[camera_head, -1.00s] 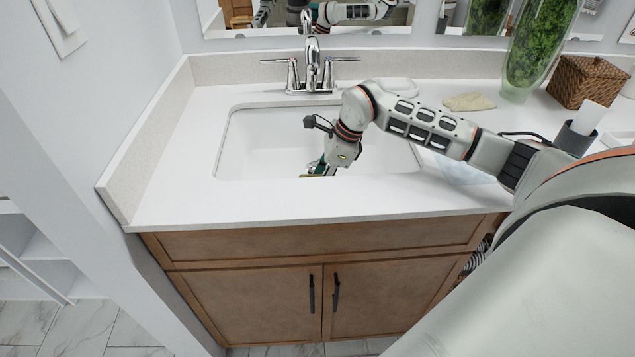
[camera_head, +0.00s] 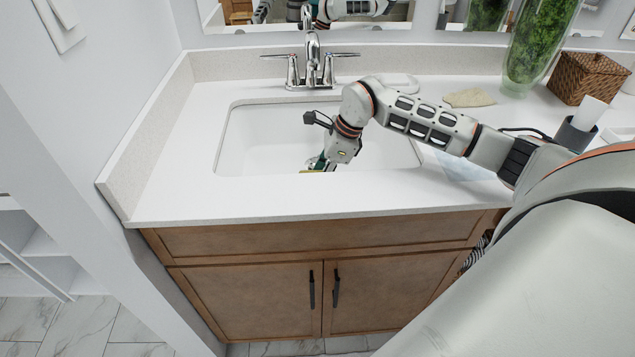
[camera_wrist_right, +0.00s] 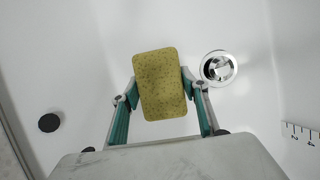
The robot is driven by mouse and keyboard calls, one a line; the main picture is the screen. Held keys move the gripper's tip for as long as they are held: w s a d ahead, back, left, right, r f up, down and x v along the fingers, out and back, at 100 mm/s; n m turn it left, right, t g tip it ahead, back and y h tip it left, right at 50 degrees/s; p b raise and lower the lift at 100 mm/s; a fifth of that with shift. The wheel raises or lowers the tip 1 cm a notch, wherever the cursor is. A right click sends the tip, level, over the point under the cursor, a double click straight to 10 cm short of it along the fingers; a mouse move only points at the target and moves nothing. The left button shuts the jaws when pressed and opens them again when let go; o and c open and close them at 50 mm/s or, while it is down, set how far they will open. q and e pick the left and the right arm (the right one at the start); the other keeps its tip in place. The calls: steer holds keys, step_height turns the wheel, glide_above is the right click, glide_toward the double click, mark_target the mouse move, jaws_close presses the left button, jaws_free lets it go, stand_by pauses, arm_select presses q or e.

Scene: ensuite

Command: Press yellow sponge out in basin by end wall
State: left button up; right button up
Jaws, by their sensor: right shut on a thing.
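The yellow sponge (camera_wrist_right: 159,84) is speckled and sits between the two fingers of my right gripper (camera_wrist_right: 160,92) in the right wrist view, with both fingertips against its sides. In the head view my right gripper (camera_head: 322,163) reaches down into the white basin (camera_head: 262,140) by the end wall, near its front side. Only a sliver of the sponge shows there; my wrist hides the rest. The basin floor and its round metal drain (camera_wrist_right: 218,68) show behind the sponge, the drain just right of it. I cannot tell whether the sponge touches the floor. My left gripper is out of view.
A chrome faucet (camera_head: 312,66) stands behind the basin. On the counter to the right are a white dish (camera_head: 399,82), a beige cloth (camera_head: 469,97), a glass vase (camera_head: 537,50) and a woven box (camera_head: 588,79). A dark round spot (camera_wrist_right: 49,123) shows in the basin. The left counter is clear.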

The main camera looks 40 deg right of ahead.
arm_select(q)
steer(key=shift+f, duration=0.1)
arm_select(e)
steer(key=shift+s+f, duration=0.2)
steer(key=shift+f, duration=0.2)
step_height(320, 180, up, 4)
steer(key=shift+w+f+p, duration=0.1)
steer(key=shift+w+p, duration=0.05)
steer(key=shift+p, duration=0.85)
step_height(320, 180, up, 7)
steer(key=p, duration=0.4)
steer(key=shift+f, duration=0.15)
step_height(320, 180, up, 9)
steer(key=p, duration=0.7)
glide_above(318, 170)
steer(key=s+a, duration=0.2)
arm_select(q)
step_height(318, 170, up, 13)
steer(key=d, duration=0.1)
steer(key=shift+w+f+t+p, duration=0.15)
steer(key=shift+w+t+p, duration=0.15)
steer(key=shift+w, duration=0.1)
arm_select(e)
steer(key=shift+s+d+r, duration=0.1)
steer(key=shift+d+r, duration=0.05)
steer(key=shift+r, duration=0.35)
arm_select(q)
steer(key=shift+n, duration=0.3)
